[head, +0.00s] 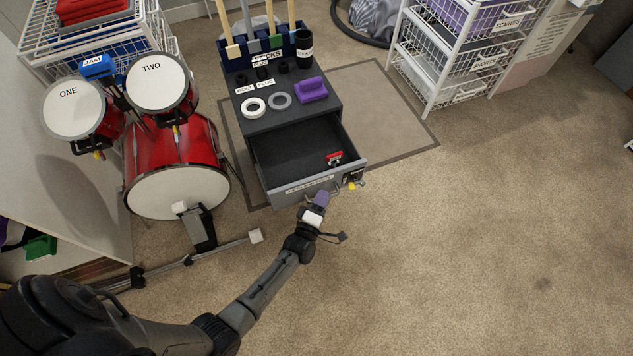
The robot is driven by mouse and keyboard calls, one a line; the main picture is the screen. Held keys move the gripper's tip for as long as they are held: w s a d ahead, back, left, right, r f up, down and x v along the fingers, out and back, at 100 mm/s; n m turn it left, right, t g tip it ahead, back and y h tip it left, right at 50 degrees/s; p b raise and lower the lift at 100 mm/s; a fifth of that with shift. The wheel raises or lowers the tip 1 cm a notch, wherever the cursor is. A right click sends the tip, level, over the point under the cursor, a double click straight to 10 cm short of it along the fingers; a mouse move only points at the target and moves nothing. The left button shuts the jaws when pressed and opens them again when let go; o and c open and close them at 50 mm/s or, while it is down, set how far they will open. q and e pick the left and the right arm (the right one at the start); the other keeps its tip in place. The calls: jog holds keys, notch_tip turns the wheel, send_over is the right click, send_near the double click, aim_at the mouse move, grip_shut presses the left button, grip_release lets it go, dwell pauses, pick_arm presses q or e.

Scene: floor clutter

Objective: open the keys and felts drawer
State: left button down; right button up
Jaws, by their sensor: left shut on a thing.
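The keys and felts drawer (283,188) is pulled well out of the dark grey cabinet (257,119), so its dark inside shows. Its grey front carries a small label, too small to read surely, and a handle near the right part. My left gripper (318,203) is at this front, shut on the drawer handle, which it mostly hides. A small red item (334,158) lies inside the drawer near the right front. A lock with a yellow-tagged key (352,182) is at the right end of the front. My right gripper is not in view.
A purple block (312,90), a white ring (253,107) and a grey ring (280,100) lie on the cabinet top. A red drum set (172,155) stands close on the left. White wire baskets (455,60) stand at the back right. The carpet on the right is clear.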

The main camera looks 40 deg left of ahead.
pick_arm(q)
jog(key=shift+s+d, duration=0.3)
jog(key=shift+d, duration=0.25)
jog(key=c, duration=1.2)
grip_release()
jog(key=shift+o, duration=0.2)
jog(key=shift+s, duration=0.15)
jog(key=p+v, duration=0.3)
jog(key=v, duration=1)
jog(key=shift+s+p, duration=0.3)
